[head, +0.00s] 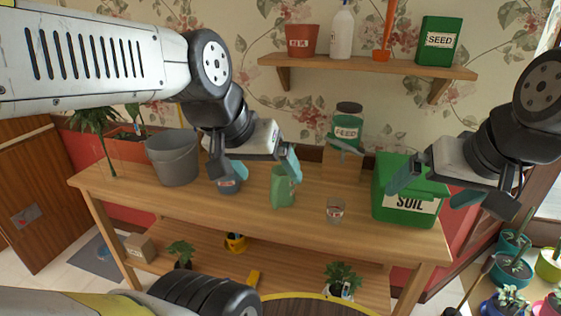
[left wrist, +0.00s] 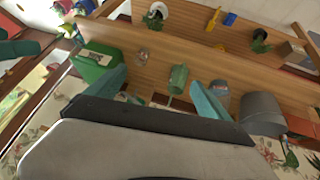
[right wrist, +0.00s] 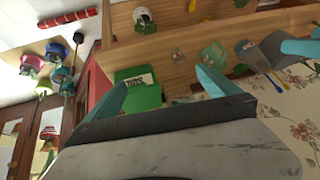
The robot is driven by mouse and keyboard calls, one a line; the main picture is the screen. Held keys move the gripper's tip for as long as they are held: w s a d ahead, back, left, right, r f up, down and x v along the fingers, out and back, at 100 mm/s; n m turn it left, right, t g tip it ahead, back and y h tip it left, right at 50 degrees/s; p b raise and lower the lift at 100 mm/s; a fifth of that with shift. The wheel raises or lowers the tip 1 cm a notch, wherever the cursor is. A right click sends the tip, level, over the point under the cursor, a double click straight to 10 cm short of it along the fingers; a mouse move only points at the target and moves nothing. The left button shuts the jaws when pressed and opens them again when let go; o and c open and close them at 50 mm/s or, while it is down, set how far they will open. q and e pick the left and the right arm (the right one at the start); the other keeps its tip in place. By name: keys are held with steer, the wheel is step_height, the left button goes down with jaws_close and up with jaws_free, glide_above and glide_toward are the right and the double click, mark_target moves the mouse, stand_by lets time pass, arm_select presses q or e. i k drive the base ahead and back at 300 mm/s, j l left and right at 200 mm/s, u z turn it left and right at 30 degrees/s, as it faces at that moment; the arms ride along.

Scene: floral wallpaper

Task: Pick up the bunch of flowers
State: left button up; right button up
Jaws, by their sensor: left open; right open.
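I cannot make out a cut bunch of flowers for certain in any view. Potted plants with small pale blooms (head: 507,299) stand at the lower right of the head view. Similar pots show at the left of the right wrist view (right wrist: 57,75). My left gripper (head: 256,170) is open and empty above the workbench, near a green watering-can-like container (head: 283,190). My right gripper (head: 436,192) is open and empty in front of the green soil box (head: 386,190). Both grippers are well away from the potted blooms.
The wooden bench (head: 130,185) also holds a grey bucket (head: 173,160), a blue-grey pot (head: 229,185), a glass jar (head: 335,211) and a feed container (head: 347,130). A wall shelf (head: 350,67) runs above. Plants (head: 342,277) stand on the lower shelf.

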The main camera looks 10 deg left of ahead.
mark_target(98, 129)
steer(key=u, duration=1.85)
